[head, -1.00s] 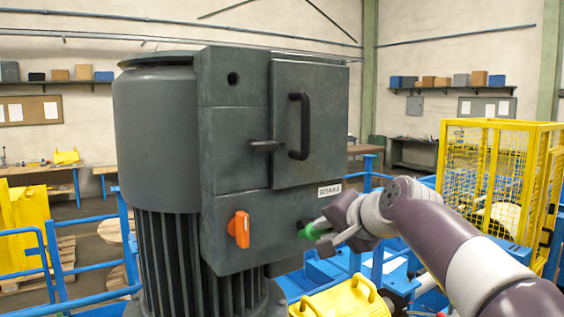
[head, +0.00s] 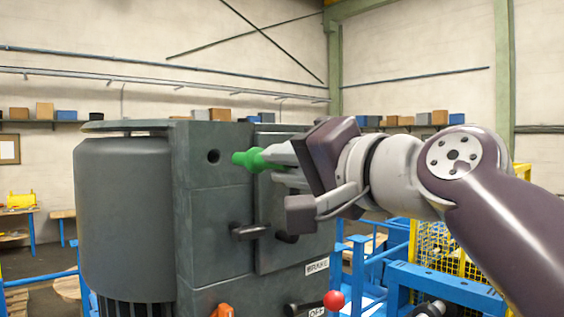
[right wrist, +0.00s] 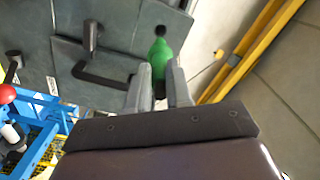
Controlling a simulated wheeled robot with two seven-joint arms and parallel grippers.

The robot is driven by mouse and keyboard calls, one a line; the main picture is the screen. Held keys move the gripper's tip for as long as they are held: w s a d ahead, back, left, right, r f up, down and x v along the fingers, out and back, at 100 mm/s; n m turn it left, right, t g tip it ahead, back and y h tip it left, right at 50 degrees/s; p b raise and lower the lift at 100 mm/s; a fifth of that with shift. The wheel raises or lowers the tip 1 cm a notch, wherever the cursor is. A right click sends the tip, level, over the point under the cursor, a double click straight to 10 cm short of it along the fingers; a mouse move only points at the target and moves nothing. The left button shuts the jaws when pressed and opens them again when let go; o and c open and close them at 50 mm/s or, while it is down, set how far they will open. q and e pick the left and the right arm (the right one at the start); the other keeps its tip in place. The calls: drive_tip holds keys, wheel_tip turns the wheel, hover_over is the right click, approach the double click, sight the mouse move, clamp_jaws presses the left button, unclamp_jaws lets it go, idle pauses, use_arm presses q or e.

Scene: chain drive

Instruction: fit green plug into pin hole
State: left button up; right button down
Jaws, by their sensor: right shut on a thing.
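The green plug (head: 248,160) is held roughly level in front of the grey housing, its narrow end pointing left. It also shows in the right wrist view (right wrist: 160,60), between the fingertips. My right gripper (head: 280,158) is shut on the plug's right end. The pin hole (head: 214,156) is a dark round opening high on the housing (head: 205,210). In the head view the plug's tip shows a little right of the hole at nearly the same height, with a gap between them. The depth of that gap is hard to tell. My left gripper is not in view.
A dark lever (head: 249,232) and a door handle (head: 287,236) stick out below the plug. An orange knob (head: 221,311) is at the bottom edge. A red ball (head: 334,300) and blue rails (head: 440,282) lie lower right. Space above my gripper is clear.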

sight(256, 161)
drive_tip(key=p+x, duration=0.1)
drive_tip(key=x, duration=0.4)
drive_tip(key=shift+a, duration=0.15)
drive_tip(key=shift+w+p, duration=0.15)
drive_tip(key=shift+p, duration=0.2)
drive_tip(key=shift+s, duration=0.25)
drive_tip(key=shift+w+a+f, duration=0.1)
drive_tip(key=shift+w+a, duration=0.1)
drive_tip(key=shift+w, duration=0.2)
drive_tip(key=shift+s+d, duration=0.15)
drive_tip(key=shift+s, duration=0.1)
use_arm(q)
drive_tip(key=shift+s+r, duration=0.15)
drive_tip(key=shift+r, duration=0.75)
use_arm(e)
drive_tip(key=shift+w, duration=0.15)
